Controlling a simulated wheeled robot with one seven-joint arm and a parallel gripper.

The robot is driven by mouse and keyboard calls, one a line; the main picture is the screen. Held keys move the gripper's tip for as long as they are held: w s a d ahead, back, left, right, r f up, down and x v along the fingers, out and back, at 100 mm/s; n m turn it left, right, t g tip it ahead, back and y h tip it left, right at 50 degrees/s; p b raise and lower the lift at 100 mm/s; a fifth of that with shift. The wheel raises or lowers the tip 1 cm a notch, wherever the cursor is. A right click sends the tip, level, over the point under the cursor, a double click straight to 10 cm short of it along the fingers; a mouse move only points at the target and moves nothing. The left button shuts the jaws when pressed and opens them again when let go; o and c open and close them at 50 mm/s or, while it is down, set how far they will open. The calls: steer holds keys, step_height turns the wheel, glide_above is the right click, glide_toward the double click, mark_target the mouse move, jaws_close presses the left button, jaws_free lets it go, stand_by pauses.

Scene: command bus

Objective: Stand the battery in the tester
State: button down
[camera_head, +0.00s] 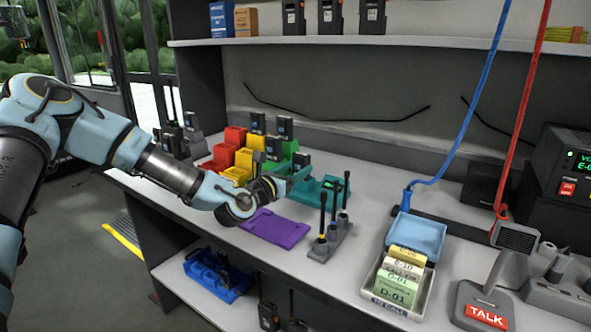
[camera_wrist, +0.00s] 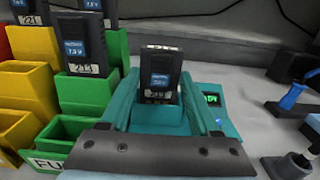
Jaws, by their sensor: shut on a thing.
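The battery (camera_wrist: 160,72) is a dark block with a blue label and a number tag, upright in the wrist view. It also shows in the head view (camera_head: 304,160). My gripper (camera_wrist: 160,92) has one teal finger on each side of the battery and is shut on it. The teal tester (camera_wrist: 234,122), with a lit green display, lies below and to the right. It also shows in the head view (camera_head: 333,195). The battery's lower end is at a teal socket block; I cannot tell whether it rests on the socket floor.
Red, yellow and green bins (camera_wrist: 86,90) with other batteries stand close on the left. A purple tray (camera_head: 275,228) lies in front, and a rack of antennas (camera_head: 330,243) stands to the right. A paper tray (camera_head: 398,304) is further right. An upper shelf (camera_head: 400,38) overhangs the bench.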

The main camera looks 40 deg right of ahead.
steer(key=shift+f, duration=0.15)
steer(key=shift+c, duration=0.2)
jaws_free()
steer(key=b+v, duration=0.2)
steer(key=v, duration=0.9)
steer(key=shift+d, duration=0.1)
stand_by(0.5)
